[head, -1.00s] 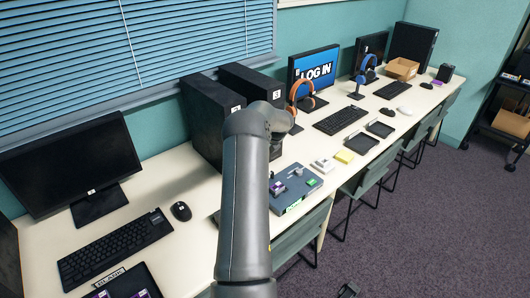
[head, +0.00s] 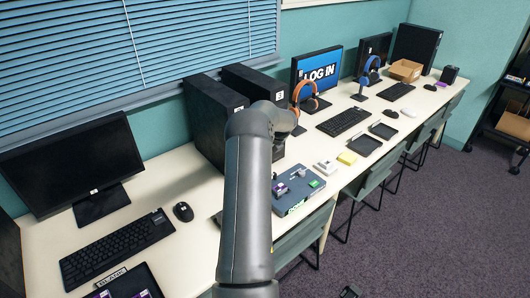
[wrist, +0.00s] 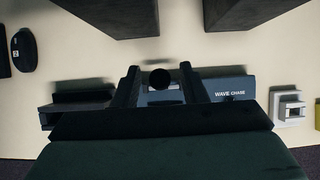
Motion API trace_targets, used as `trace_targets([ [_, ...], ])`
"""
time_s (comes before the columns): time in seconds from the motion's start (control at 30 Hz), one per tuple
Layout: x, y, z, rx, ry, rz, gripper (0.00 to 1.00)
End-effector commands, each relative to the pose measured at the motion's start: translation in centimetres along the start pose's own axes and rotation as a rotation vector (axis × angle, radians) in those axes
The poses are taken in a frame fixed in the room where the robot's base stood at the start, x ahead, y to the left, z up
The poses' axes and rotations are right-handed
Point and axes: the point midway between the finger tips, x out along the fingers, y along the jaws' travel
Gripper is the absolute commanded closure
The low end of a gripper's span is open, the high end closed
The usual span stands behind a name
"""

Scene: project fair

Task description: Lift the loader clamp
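A blue-grey device (head: 297,203) stands near the front edge of the long table, with a purple part, a grey part and green pieces on top. In the wrist view the device (wrist: 238,88) bears the words "WAVE CHASE". A round black knob (wrist: 160,78) shows between the fingers of my gripper (wrist: 160,82), with gaps on both sides. The fingers are apart; how near they are in height to the knob I cannot tell. The knob may belong to the loader clamp; the rest of it is hidden. In the head view my arm hides the gripper.
Two black computer towers (head: 210,120) stand behind the device. A white block (head: 325,167) and a yellow block (head: 347,158) lie to its right. A mouse (head: 183,211) and keyboard (head: 115,247) are to the left. A chair (head: 305,235) stands at the table's front.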

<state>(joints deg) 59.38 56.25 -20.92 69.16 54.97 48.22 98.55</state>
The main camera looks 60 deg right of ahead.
Motion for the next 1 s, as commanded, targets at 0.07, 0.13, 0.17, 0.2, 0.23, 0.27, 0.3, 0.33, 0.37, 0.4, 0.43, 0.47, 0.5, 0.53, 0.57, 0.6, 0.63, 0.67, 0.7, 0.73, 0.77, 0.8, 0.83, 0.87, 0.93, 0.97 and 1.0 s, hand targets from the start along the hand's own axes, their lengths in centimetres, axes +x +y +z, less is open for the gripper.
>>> trace_targets([
  [0.07, -1.3, -0.1, 0.0, 0.000, -0.002, -0.003, 0.61],
  [0.13, -2.7, -0.1, 0.0, 0.000, -0.003, -0.003, 0.61],
  [0.17, -3.4, -0.1, 0.0, 0.000, -0.003, -0.003, 0.61],
  [0.2, -4.4, -0.1, 0.0, 0.000, -0.004, -0.003, 0.61],
  [0.23, -5.2, 0.0, -0.1, 0.001, -0.004, -0.002, 0.61],
  [0.27, -6.0, -0.1, -0.1, 0.000, -0.003, -0.003, 0.61],
  [0.3, -7.0, -0.1, -0.1, 0.000, -0.003, -0.003, 0.61],
  [0.33, -7.7, 0.0, -0.1, 0.000, -0.004, -0.003, 0.61],
  [0.37, -8.4, 0.0, -0.1, 0.000, -0.004, -0.003, 0.61],
  [0.4, -9.4, 0.0, 0.0, -0.001, -0.003, -0.002, 0.61],
  [0.43, -10.2, 0.0, -0.1, -0.001, -0.003, -0.002, 0.61],
  [0.47, -10.9, 0.0, -0.1, -0.001, -0.003, -0.003, 0.61],
  [0.5, -11.8, 0.0, -0.1, 0.000, -0.003, -0.002, 0.61],
  [0.53, -12.4, 0.0, 0.0, 0.000, -0.003, -0.002, 0.61],
  [0.57, -12.9, 0.0, -0.1, 0.000, -0.003, -0.002, 0.61],
  [0.6, -13.7, 0.0, -0.1, 0.000, -0.002, -0.001, 0.61],
  [0.63, -14.2, 0.0, 0.0, 0.000, -0.002, -0.001, 0.61],
  [0.67, -14.6, 0.0, 0.0, 0.000, -0.002, -0.001, 0.61],
  [0.7, -15.1, 0.0, 0.0, 0.000, -0.002, 0.000, 0.61],
  [0.73, -15.4, 0.0, 0.0, 0.000, -0.002, 0.000, 0.61],
  [0.77, -15.7, 0.0, 0.0, 0.000, -0.002, 0.000, 0.61],
  [0.8, -16.0, 0.0, 0.0, 0.000, -0.001, 0.000, 0.61],
  [0.83, -16.2, 0.0, -0.1, 0.000, -0.001, 0.000, 0.61],
  [0.87, -16.3, 0.0, -0.1, 0.000, 0.000, 0.000, 0.61],
  [0.93, -16.5, 0.0, -0.1, 0.000, 0.000, 0.000, 0.61],
  [0.97, -16.5, 0.0, -0.1, 0.000, 0.000, 0.001, 0.61],
  [1.0, -16.5, 0.0, -0.1, 0.000, 0.000, 0.001, 0.61],
])
